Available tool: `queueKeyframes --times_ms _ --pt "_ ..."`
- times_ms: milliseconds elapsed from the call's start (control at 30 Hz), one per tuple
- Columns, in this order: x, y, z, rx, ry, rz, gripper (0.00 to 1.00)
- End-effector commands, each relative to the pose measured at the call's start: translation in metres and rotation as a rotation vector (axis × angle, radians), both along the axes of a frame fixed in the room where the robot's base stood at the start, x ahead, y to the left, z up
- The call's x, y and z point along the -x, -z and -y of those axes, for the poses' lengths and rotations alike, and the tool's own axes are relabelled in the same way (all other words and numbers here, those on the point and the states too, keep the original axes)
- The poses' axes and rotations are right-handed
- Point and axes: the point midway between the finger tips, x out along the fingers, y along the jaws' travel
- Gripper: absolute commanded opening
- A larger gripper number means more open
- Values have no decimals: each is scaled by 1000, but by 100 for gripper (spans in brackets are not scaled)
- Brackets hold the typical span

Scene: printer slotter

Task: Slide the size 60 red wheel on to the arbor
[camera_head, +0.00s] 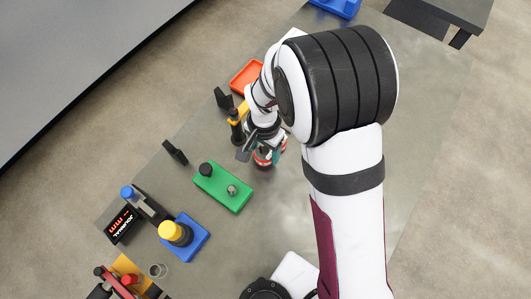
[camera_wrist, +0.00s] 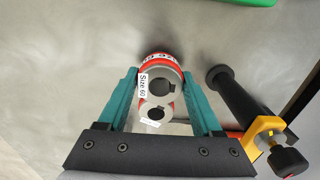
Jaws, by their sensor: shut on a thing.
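My gripper (camera_wrist: 160,85) has its two teal fingers on either side of the red wheel (camera_wrist: 163,70), which bears a white "Size 60" label. The wheel has a grey metal face with a notched bore, and a smaller red-rimmed grey part with a dark hole shows nearer the palm. In the head view, the red wheel (camera_head: 263,158) is partly hidden below my gripper (camera_head: 262,151), above the grey table. A green block (camera_head: 222,190) with a black knob and a short metal post stands to the lower left, apart from the wheel. I cannot tell which part is the arbor.
A black cylinder on a yellow bracket (camera_wrist: 262,130) stands close to my right finger in the wrist view. An orange tray (camera_head: 247,76) lies behind. Table right of the green block is clear.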

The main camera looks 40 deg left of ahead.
Motion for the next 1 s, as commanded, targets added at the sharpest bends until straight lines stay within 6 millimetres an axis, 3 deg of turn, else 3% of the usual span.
queueKeyframes --times_ms 433,733,767,1000 --pt "0 -31 0 -1 1 1 9" --pt "0 -35 0 0 0 0 9" --pt "0 -35 0 0 0 0 65" --pt "0 -35 0 0 0 0 22"
